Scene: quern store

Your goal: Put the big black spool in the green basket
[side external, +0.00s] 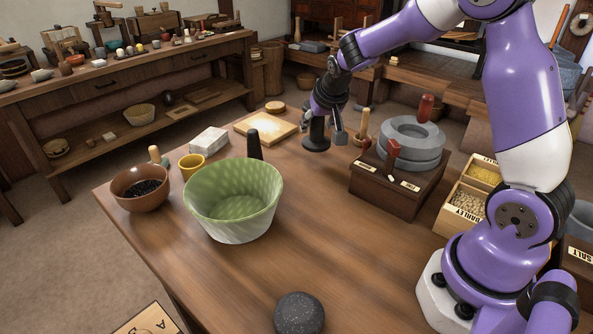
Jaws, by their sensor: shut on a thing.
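The green basket (233,222) stands upright on the table, left of centre, and looks empty. My gripper (322,120) is at the far side of the table, behind and to the right of the basket. It is shut on a black spool (316,143), which is upright with its round lower flange showing. The gripper hides part of the spool, and I cannot tell whether its flange touches the table. Another upright black thing (254,143) stands behind the basket, its lower part hidden by the rim.
A stone quern (411,143) on a wooden box stands right of my gripper. A brown bowl (140,189), yellow cup (191,165) and white block (209,139) are left. A dark stone (299,313) lies in front. The table's middle (320,220) is clear.

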